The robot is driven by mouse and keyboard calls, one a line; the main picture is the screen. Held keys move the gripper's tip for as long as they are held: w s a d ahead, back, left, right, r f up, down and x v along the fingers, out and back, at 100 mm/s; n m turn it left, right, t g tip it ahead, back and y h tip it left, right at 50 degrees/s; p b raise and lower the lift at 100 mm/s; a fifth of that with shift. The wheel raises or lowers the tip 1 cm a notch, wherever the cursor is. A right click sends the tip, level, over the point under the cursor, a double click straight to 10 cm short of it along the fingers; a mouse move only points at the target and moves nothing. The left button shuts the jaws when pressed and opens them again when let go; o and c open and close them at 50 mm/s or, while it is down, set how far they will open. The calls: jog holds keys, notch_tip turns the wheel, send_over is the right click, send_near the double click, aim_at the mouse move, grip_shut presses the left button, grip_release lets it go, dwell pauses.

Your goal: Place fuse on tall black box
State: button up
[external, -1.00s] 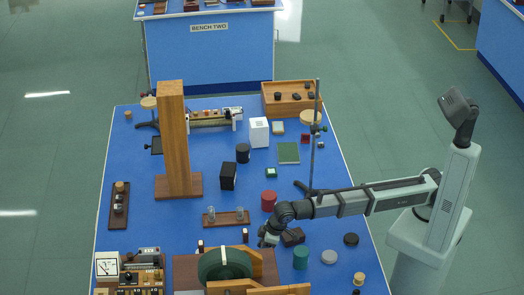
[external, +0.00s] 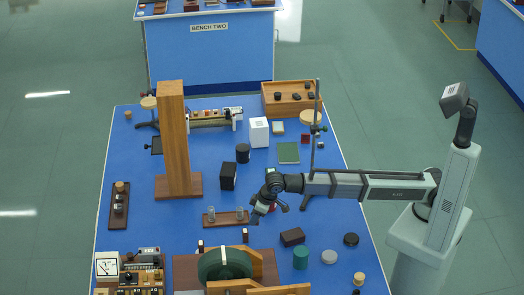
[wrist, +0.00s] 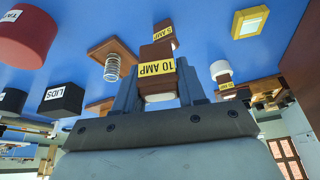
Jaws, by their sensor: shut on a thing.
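My gripper (external: 256,216) is shut on a brown fuse with a yellow "10 AMP" label (wrist: 156,68), which sits between the fingers in the wrist view. In the external view the gripper hangs over the bench, right of the small wooden stand with glass jars (external: 227,218), and hides the fuse. The tall black box (external: 228,172) stands upright farther back and to the left, with nothing on top. Another brown fuse labelled "5 AMP" (wrist: 165,30) shows beyond the held one. Small brown fuses (external: 245,235) also stand near the green wheel.
A tall wooden pillar (external: 174,140) stands left of the black box. A black cylinder (external: 243,152) and a white box (external: 259,132) are behind it. A thin metal rod stand (external: 314,130) rises at right. A low dark box (external: 292,237) lies right of the gripper. Open blue surface separates them.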

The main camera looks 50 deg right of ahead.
jog(key=w+d+r+m+h, duration=0.1)
jog(key=w+d+m, duration=0.1)
jog(key=w+d, duration=0.85)
jog(key=w+d+r+m+h, duration=0.1)
jog(key=w+d+m, duration=0.1)
jog(key=w+d, duration=0.85)
jog(key=m, duration=0.1)
send_near(232, 163)
jog(key=shift+s+a+f+t, duration=0.15)
jog(key=shift+s+a+f, duration=0.1)
jog(key=shift+s, duration=0.1)
jog(key=shift+s+a+f+t, duration=0.15)
jog(key=shift+s+f, duration=0.1)
jog(key=shift+s, duration=0.15)
jog(key=w, duration=0.1)
jog(key=w+m, duration=0.2)
jog(key=shift+w+a+r+h, duration=0.3)
jog(key=shift+r+h, duration=0.1)
jog(key=shift+w+r+m, duration=0.1)
jog(key=shift+w+m, duration=0.2)
jog(key=shift+m, duration=0.2)
jog(key=shift+s+d+m+h, duration=0.15)
jog(key=shift+d+m+h, duration=0.1)
jog(key=shift+m+h, duration=0.25)
jog(key=shift+s+m, duration=0.1)
jog(key=shift+m, duration=0.4)
jog(key=shift+f, duration=2.55)
jog(key=shift+f, duration=0.2)
